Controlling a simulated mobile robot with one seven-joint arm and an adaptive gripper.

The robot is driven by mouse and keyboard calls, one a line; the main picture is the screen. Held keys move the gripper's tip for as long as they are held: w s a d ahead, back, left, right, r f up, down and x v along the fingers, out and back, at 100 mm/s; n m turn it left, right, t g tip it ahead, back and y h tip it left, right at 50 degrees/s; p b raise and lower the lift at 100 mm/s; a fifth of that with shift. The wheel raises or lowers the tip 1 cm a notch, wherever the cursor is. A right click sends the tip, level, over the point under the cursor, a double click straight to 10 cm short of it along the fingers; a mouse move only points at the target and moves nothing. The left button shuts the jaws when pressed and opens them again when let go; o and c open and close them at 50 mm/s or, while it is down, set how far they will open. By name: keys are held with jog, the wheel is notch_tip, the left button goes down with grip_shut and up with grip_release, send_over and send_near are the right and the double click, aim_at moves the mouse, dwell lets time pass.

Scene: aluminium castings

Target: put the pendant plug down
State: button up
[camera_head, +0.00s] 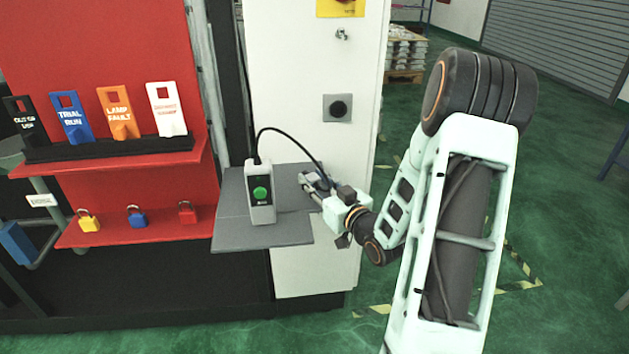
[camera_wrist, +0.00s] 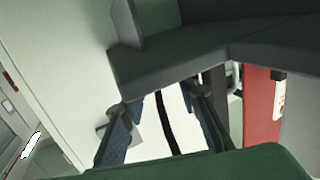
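The pendant (camera_head: 261,196), a light grey box with a green button, stands upright on a grey shelf (camera_head: 287,234). Its black cable (camera_head: 291,131) arches over to my gripper (camera_head: 308,182), which is at the shelf's right side. In the wrist view the two fingers of my gripper (camera_wrist: 163,97) are apart, and the black cable (camera_wrist: 166,125) runs between them. The cable's end goes out of sight behind a dark green shape at the bottom. I cannot make out the plug, nor whether the fingers press on it.
A white cabinet panel (camera_head: 299,87) with a dark round socket (camera_head: 338,108) rises behind my gripper. A red board (camera_head: 83,72) at the left holds tags and padlocks on red shelves. The shelf (camera_wrist: 180,54) is close above the fingers in the wrist view. Open green floor lies at the right.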

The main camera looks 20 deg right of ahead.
jog(key=o, duration=0.4)
jog(key=shift+r+p, duration=0.9)
jog(key=shift+p, duration=0.05)
jog(key=s+d, duration=0.1)
jog(key=s, duration=1.1)
jog(key=shift+d+b, duration=0.15)
jog(key=shift+b, duration=0.2)
jog(key=shift+w, duration=0.1)
